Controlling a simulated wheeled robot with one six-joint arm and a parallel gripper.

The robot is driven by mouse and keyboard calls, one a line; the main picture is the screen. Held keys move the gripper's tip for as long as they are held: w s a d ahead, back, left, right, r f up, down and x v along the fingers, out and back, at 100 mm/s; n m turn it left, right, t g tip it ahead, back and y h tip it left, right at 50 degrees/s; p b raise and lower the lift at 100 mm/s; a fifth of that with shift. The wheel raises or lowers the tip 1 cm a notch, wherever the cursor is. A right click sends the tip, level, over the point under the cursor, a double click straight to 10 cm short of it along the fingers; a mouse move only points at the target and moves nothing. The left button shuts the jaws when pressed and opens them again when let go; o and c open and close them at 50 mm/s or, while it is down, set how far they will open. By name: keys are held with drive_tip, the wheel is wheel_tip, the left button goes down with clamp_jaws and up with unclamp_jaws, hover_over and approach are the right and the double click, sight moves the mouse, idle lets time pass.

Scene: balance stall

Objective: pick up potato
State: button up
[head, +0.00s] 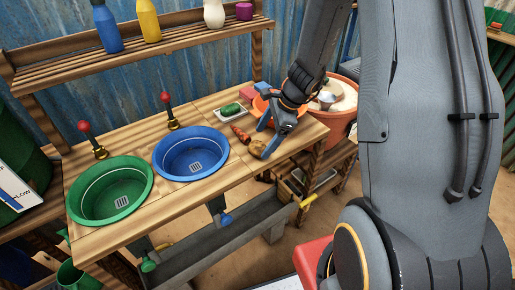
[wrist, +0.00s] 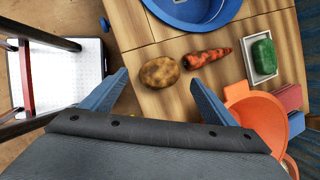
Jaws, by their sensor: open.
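The potato (head: 257,148) is brown and lies on the wooden counter near its front edge. It also shows in the wrist view (wrist: 160,72), ahead of the gap between my fingers. My gripper (head: 279,140) is open and empty, just right of the potato in the head view. In the wrist view, its two blue fingers (wrist: 157,92) stand wide apart, one on each side of the potato's line. The near end of the fingers is partly hidden by my dark wrist housing. I cannot tell how high the fingertips are above the counter.
A carrot (wrist: 207,58) lies close beside the potato. A green block on a white dish (wrist: 249,79) and an orange bowl (wrist: 236,92) stand farther along. A blue basin (head: 190,153) and a green basin (head: 109,190) are set in the counter at left.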

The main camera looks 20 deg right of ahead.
sight(260, 144)
drive_tip(key=shift+p+x, duration=0.3)
drive_tip(key=shift+x, duration=1.55)
drive_tip(key=c, duration=1.2)
drive_tip(key=shift+r, duration=0.1)
wheel_tip(260, 144, up, 10)
drive_tip(key=shift+f+b, duration=0.1)
drive_tip(key=shift+b, duration=0.25)
